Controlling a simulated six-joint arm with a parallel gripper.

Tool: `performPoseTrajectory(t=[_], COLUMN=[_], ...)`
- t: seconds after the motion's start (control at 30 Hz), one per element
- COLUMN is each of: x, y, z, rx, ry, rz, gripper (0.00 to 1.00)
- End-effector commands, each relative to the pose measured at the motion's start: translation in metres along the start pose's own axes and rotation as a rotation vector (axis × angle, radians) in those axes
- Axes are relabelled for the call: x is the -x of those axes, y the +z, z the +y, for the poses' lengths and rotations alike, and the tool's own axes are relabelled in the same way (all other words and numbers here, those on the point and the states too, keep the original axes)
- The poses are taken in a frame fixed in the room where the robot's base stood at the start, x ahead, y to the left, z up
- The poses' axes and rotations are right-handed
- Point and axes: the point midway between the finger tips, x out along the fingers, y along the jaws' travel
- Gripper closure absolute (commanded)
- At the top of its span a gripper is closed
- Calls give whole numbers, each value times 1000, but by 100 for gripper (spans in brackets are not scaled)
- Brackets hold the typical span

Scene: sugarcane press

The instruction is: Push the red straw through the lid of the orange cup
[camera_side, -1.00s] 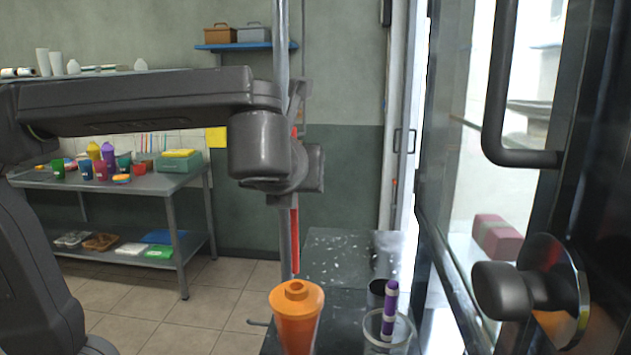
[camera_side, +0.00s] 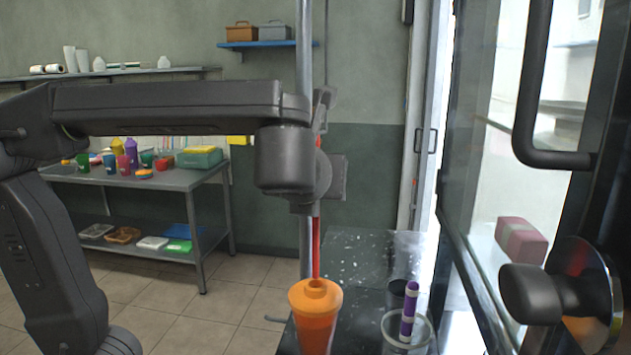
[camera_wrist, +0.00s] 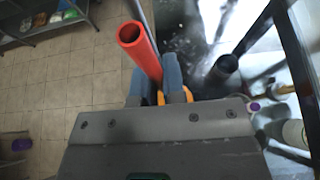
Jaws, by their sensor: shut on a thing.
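The orange cup (camera_side: 318,325) with its orange lid (camera_side: 315,297) stands upright on the dark counter in the side view. The lid has a raised collar with a hole. The red straw (camera_side: 316,245) hangs upright over it, its lower end at the collar; I cannot tell whether it is inside the hole. My gripper, mostly hidden behind my wrist in the side view, shows in the wrist view (camera_wrist: 160,88) shut on the red straw, whose open upper end (camera_wrist: 131,34) points at the camera. A bit of orange shows behind the fingers.
A clear cup (camera_side: 406,335) holding a purple marker-like stick (camera_side: 409,310) stands right of the orange cup, beside a dark cup (camera_side: 397,292). A vertical metal pole (camera_side: 304,110) rises behind my wrist. A dark-framed glass door with a handle (camera_side: 535,100) stands at the right.

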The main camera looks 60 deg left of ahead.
Motion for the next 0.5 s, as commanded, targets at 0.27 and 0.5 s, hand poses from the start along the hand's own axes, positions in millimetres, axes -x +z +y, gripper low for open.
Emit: performPoseTrajectory(t=[0.27, 0.5], x=[-6, -10], y=[-12, -22], z=[0, 0], rx=[-2, -3], ry=[1, 0], rz=[-1, 0], gripper=[100, 100])
